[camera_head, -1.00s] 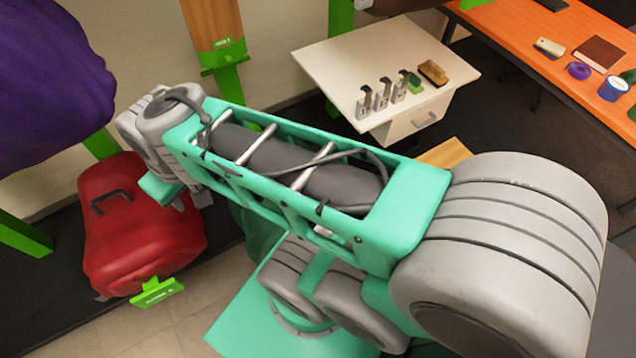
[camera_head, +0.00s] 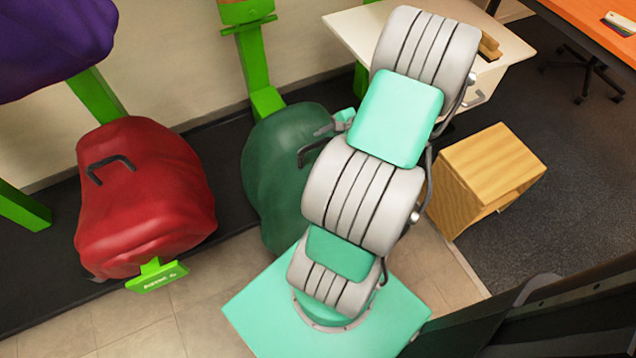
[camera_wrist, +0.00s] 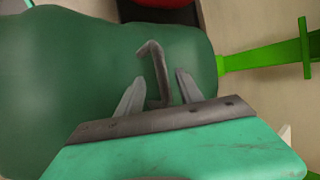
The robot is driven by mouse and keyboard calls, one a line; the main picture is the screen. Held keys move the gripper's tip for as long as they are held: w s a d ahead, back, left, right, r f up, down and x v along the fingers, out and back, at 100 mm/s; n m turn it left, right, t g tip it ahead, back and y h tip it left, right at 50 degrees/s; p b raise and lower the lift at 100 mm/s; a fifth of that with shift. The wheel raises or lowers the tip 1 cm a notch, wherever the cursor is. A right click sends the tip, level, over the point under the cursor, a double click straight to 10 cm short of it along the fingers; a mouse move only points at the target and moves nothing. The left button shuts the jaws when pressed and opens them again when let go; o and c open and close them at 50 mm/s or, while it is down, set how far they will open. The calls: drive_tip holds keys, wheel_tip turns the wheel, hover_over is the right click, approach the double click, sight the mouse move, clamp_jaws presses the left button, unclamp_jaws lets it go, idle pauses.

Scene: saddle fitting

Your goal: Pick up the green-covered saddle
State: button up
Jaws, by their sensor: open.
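The green-covered saddle (camera_head: 284,165) sits low on a green rack post, partly hidden behind my arm in the head view. Its dark handle (camera_head: 316,150) stands up from the cover. In the wrist view the green cover (camera_wrist: 60,90) fills the left and middle, and the bent handle (camera_wrist: 155,65) rises in front of my gripper (camera_wrist: 158,88). The two fingers are open, one on each side of the handle in the picture. I cannot tell whether the handle is fully between them in depth. In the head view only part of my gripper (camera_head: 340,122) shows beside the handle.
A red-covered saddle (camera_head: 145,200) with a handle hangs at left, and a purple-covered one (camera_head: 50,40) is above it. A wooden box (camera_head: 485,175) stands right of my arm. A white cabinet (camera_head: 350,25) and orange desk (camera_head: 590,25) are behind.

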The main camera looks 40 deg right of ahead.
drive_tip(key=b, duration=0.2)
hover_over(311, 162)
wheel_tip(311, 162, down, 6)
drive_tip(key=shift+r, duration=0.1)
drive_tip(key=shift+d, duration=0.1)
clamp_jaws()
idle(0.9)
drive_tip(key=shift+r, duration=0.25)
